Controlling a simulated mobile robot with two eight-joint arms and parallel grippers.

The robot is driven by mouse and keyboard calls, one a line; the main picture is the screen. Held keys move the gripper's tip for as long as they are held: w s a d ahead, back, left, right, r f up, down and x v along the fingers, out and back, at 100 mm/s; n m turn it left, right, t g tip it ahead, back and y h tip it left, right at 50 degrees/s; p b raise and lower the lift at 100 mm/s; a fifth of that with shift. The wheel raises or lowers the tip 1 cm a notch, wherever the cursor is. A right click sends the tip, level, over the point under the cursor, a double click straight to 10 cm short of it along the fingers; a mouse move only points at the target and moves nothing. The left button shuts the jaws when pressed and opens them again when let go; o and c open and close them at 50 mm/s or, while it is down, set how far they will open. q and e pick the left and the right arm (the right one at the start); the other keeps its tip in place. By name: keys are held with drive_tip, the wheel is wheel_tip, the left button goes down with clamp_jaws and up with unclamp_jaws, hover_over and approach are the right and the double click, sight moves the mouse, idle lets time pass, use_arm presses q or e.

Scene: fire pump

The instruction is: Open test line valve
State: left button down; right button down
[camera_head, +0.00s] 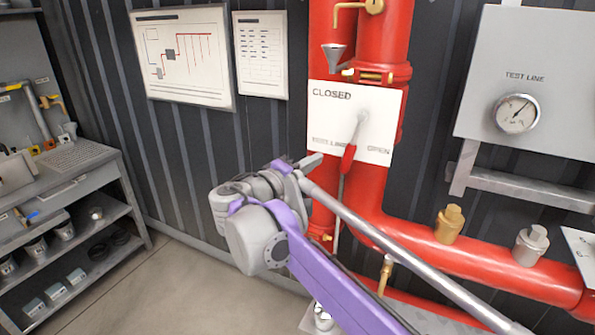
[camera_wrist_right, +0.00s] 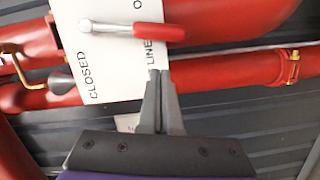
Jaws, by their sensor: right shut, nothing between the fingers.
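The test line valve lever has a grey arm and a red grip (camera_head: 349,157). It hangs nearly straight down, tilted slightly left, on a white plate (camera_head: 380,105). The plate reads CLOSED at upper left, TEST LINE at lower left and OPEN at lower right. In the right wrist view the red grip (camera_wrist_right: 158,32) lies across the plate (camera_wrist_right: 115,55), just beyond my fingertips. My right gripper (camera_head: 316,160) is shut and empty, left of the red grip and apart from it. Its closed fingers also show in the right wrist view (camera_wrist_right: 160,75). My left gripper is not in view.
Red pipes (camera_head: 480,258) run behind and below the plate. A grey panel with a TEST LINE gauge (camera_head: 517,114) hangs at right. A shelf unit (camera_head: 75,158) stands at left. Open floor (camera_head: 185,285) lies between the shelf and my arm.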

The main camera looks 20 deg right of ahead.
sight(349, 163)
drive_tip(key=shift+s+d+f, duration=0.1)
drive_tip(key=shift+s+d, duration=0.05)
drive_tip(key=shift+d, duration=0.55)
drive_tip(key=shift+s+d+f, duration=0.15)
drive_tip(key=shift+d, duration=0.55)
drive_tip(key=shift+s+d+f, duration=0.1)
drive_tip(key=shift+s+d, duration=0.05)
drive_tip(key=shift+d, duration=0.55)
drive_tip(key=shift+s+d+f+n+p, duration=0.25)
drive_tip(key=shift+s+d+n, duration=0.15)
drive_tip(key=shift+s, duration=0.1)
drive_tip(key=shift+s+d+f+n+p, duration=0.1)
drive_tip(key=shift+s+d+n+p, duration=0.2)
drive_tip(key=shift+s+d, duration=0.15)
drive_tip(key=shift+a, duration=0.1)
